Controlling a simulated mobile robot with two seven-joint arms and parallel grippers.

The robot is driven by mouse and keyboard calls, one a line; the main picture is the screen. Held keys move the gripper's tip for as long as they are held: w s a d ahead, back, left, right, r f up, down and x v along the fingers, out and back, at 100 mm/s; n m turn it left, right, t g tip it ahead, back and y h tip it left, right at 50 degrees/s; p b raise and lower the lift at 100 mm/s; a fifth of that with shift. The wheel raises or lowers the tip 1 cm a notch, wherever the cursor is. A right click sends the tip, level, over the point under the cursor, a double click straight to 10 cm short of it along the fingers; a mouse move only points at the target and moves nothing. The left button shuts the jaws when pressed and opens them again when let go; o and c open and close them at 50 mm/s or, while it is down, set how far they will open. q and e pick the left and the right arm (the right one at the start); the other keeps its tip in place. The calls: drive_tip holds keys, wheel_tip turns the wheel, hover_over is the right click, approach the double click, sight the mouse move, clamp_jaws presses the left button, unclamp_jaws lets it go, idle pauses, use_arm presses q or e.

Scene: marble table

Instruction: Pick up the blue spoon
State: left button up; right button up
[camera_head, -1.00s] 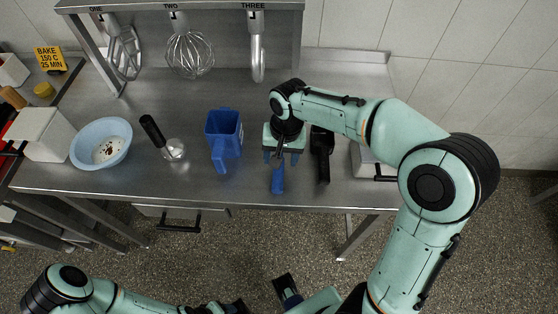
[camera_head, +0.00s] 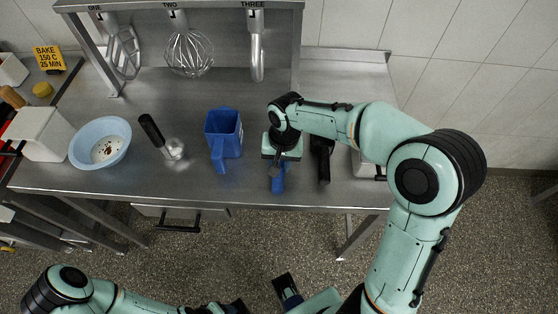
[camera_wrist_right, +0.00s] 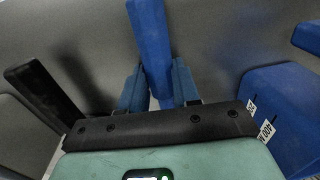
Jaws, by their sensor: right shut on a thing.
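The blue spoon (camera_head: 278,183) lies near the front edge of the metal table in the head view, its blue handle pointing towards the front. My right gripper (camera_head: 276,168) is over it, pointing down. In the right wrist view the blue handle (camera_wrist_right: 149,40) runs between the two blue fingers (camera_wrist_right: 156,88), which are shut on it. The spoon's far end is hidden under the gripper. My left arm runs along the bottom of the head view, and I cannot make out its gripper.
A blue measuring jug (camera_head: 224,133) stands left of the right gripper. A black-handled tool (camera_head: 322,158) lies close on its right. Utensils hang behind.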

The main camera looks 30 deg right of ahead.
use_arm(q)
drive_tip(key=r+p, duration=0.1)
drive_tip(key=w+r+p, duration=0.1)
drive_tip(key=r+p, duration=0.1)
drive_tip(key=shift+w+r, duration=0.3)
drive_tip(key=shift+r, duration=0.1)
use_arm(e)
wheel_tip(320, 180, up, 20)
drive_tip(key=shift+o, duration=0.4)
